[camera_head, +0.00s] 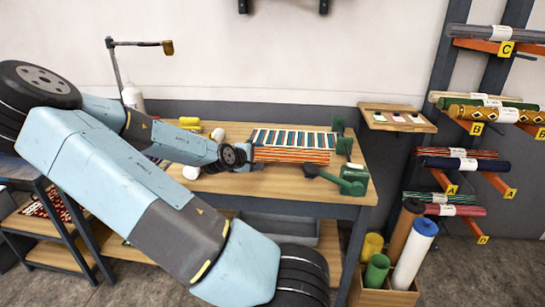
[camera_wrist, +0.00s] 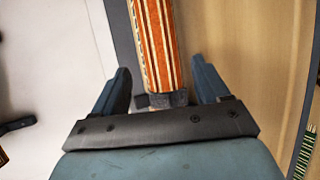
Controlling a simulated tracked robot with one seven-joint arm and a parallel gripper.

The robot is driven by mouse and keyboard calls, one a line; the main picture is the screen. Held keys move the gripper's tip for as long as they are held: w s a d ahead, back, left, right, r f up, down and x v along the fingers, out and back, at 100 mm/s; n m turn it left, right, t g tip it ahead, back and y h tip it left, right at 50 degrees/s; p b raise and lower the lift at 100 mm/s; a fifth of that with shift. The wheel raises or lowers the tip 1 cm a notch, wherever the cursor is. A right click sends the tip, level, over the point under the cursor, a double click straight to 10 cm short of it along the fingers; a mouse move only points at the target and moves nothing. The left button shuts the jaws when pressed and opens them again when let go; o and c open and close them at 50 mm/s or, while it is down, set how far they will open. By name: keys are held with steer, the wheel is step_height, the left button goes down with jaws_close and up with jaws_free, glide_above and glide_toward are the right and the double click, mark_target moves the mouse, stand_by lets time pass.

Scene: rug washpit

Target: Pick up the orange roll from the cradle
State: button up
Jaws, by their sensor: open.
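The orange roll (camera_head: 290,155), with cream and dark stripes, lies on the wooden bench. Green parts that look like the cradle (camera_head: 352,178) stand at its right end. My gripper (camera_head: 246,157) is at the roll's left end. In the wrist view the orange striped roll (camera_wrist: 160,45) runs up the picture between the fingers of my open gripper (camera_wrist: 160,72). Gaps show on both sides of it. A dark grey piece (camera_wrist: 162,99) sits at its near end, close to my palm. I cannot tell whether the fingers are level with the roll.
A blue, white and red striped piece (camera_head: 295,138) lies right behind the orange roll. A wooden tray (camera_head: 398,118) is on the wall side. A rack with labelled rolls (camera_head: 480,112) stands at right, and a crate of upright rolls (camera_head: 388,295) below it.

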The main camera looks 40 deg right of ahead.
mark_target(271, 149)
steer(key=shift+x, duration=5.1)
steer(key=shift+s+r, duration=0.1)
steer(key=c, duration=1.1)
steer(key=shift+r, duration=0.25)
step_height(271, 149, up, 3)
steer(key=shift+f, duration=0.25)
steer(key=s+a+r, duration=0.5)
steer(key=a+r, duration=0.1)
steer(key=a, duration=0.1)
steer(key=s+a+r, duration=0.3)
steer(key=r, duration=0.1)
steer(key=shift+s+a, duration=0.35)
steer(key=shift+a, duration=0.05)
